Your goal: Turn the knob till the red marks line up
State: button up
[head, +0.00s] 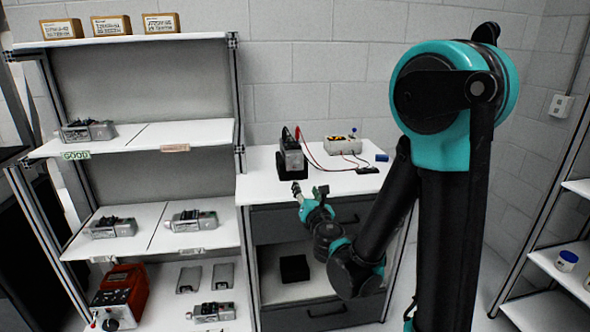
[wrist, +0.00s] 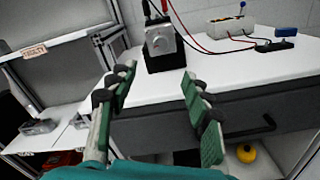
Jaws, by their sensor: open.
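The servo unit (head: 291,155) stands upright in a black holder (head: 290,172) on the white workbench. In the wrist view the servo (wrist: 160,38) shows a round grey knob (wrist: 160,43) on its front face. The red marks are too small to make out. My gripper (head: 308,190) is in front of the bench edge, short of the servo. In the wrist view my gripper (wrist: 156,80) is open, with its two green-padded fingers apart and nothing between them. The knob lies beyond the fingertips, between them in the picture, and is not touched.
Red and black wires run right from the servo to a light box (head: 342,145) and a small dark connector (head: 367,170) on the bench (head: 262,184). A shelf rack (head: 188,132) with several servos stands left. Another shelf (head: 560,262) is at right.

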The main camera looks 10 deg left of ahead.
aim_at(297, 167)
jog(key=x, duration=1.7)
jog(key=shift+w+f, duration=0.1)
jog(key=shift+w, duration=0.05)
jog(key=shift+c, duration=0.2)
grip_shut()
jog(key=shift+d+m, duration=0.1)
jog(key=shift+m, duration=0.3)
